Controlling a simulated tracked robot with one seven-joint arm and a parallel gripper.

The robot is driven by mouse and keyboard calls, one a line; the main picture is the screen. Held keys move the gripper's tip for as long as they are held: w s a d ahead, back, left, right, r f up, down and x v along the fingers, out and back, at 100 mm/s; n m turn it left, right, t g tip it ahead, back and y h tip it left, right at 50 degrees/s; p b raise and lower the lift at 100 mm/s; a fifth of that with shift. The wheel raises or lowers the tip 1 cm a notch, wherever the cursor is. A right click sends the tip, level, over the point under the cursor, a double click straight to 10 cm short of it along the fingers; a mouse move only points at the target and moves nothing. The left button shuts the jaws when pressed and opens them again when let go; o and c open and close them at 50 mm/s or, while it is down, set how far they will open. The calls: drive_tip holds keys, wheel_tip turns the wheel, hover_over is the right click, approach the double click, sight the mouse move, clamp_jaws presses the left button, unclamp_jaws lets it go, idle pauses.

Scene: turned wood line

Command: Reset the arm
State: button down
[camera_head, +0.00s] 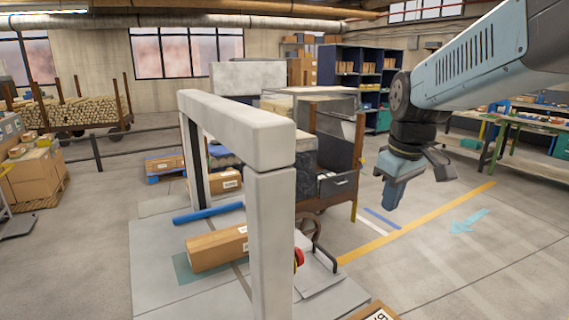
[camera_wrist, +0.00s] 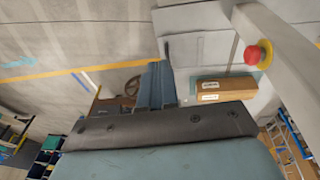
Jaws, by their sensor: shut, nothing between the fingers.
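My arm reaches in from the upper right of the head view, with my gripper (camera_head: 396,196) hanging fingers down in the air. It is to the right of a grey gate-like frame and apart from it. The fingers also show in the wrist view (camera_wrist: 156,80), close together and shut, with nothing held. A cardboard box (camera_head: 217,247) lies on the floor plates inside the frame; in the wrist view the same box (camera_wrist: 225,90) lies to the right of the fingers.
The grey frame (camera_head: 272,240) stands in the foreground, with a red emergency button (camera_wrist: 258,55) on it. A machine with a drawer (camera_head: 338,184) stands behind my gripper. Green workbenches (camera_head: 540,128) are at the right. The floor around the yellow line (camera_head: 420,222) is clear.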

drive_tip(key=s+d+m+t, duration=0.2)
drive_tip(key=s+m, duration=0.4)
drive_tip(key=s, duration=0.3)
drive_tip(key=shift+s+r+t, duration=0.35)
drive_tip(key=shift+r+t, duration=0.05)
drive_tip(key=shift+t, duration=0.2)
drive_tip(key=shift+d, duration=0.15)
